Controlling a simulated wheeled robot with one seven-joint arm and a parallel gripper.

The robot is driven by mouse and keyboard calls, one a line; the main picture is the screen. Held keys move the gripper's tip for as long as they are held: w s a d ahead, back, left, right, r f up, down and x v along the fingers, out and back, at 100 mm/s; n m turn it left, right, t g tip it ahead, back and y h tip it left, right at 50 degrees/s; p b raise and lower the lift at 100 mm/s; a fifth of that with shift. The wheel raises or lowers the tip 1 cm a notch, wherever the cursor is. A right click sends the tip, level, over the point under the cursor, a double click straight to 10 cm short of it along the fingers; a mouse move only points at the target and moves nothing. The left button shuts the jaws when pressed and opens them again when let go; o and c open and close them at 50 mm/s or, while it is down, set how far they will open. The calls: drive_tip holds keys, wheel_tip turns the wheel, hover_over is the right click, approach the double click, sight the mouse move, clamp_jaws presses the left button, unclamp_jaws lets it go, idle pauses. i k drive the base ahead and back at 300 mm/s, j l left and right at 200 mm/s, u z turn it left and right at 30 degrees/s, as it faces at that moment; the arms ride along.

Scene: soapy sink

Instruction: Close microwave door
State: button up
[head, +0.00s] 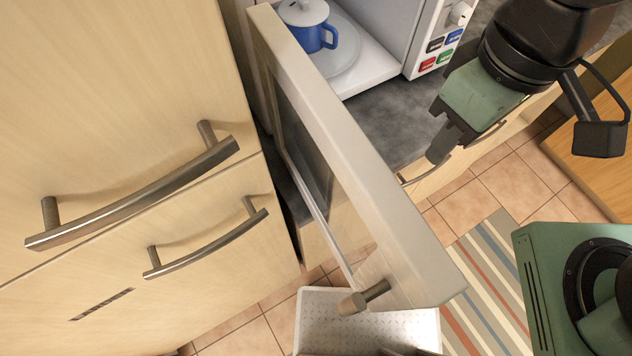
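The microwave door (365,185) stands wide open, swung out from the left side of the microwave (378,68) toward me. Its handle (362,297) is a short knob-like bar near the door's free end, low in the view. A blue mug (314,36) with a white lid sits inside on a round glass plate (343,62). My gripper (438,129) is right of the door, in front of the microwave's buttons and over the counter edge. Its fingers look apart, with nothing between them. It is clear of the door in the picture.
A tall wooden cabinet (110,110) with two bar handles stands close on the left. A dark counter (385,118) lies below the microwave. A striped rug (490,285) covers tiles at right. A wooden surface (592,165) stands far right.

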sight(357, 203)
drive_tip(key=k+l, duration=0.2)
drive_tip(key=k, duration=0.15)
drive_tip(key=k+j, duration=0.8)
drive_tip(key=j, duration=0.2)
drive_tip(key=k+j, duration=0.1)
drive_tip(key=j, duration=0.25)
drive_tip(key=k+j+z, duration=0.1)
drive_tip(key=j, duration=0.25)
drive_tip(key=k+j, duration=0.35)
drive_tip(key=j, duration=0.3)
